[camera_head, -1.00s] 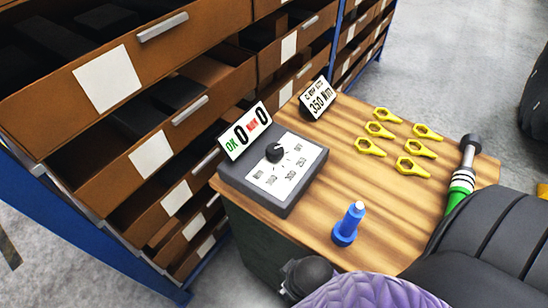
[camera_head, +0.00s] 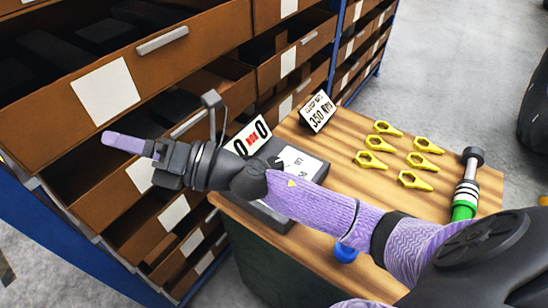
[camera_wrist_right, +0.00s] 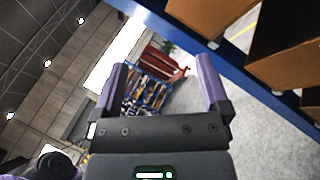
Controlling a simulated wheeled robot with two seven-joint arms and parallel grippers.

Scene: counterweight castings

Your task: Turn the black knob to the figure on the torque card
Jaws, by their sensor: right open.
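The torque card (camera_head: 318,111) stands at the back left of the wooden bench and reads 350 Nm. The grey control box (camera_head: 275,214) with its white dial plate (camera_head: 303,164) sits at the bench's left edge, mostly behind my right arm. The black knob is hidden by that arm. The box's display (camera_head: 248,135) shows two zeros in part. My right gripper (camera_head: 125,143) is open and empty, left of the box, in front of the drawers. Its two purple fingers stand apart in the right wrist view (camera_wrist_right: 162,66). My left gripper is not in view.
Several yellow ring-shaped pieces (camera_head: 371,160) lie on the bench (camera_head: 325,205). A green-banded tool (camera_head: 468,185) lies at its right side. A blue piece (camera_head: 346,253) is mostly covered by my arm. A drawer rack (camera_head: 165,145) stands close on the left.

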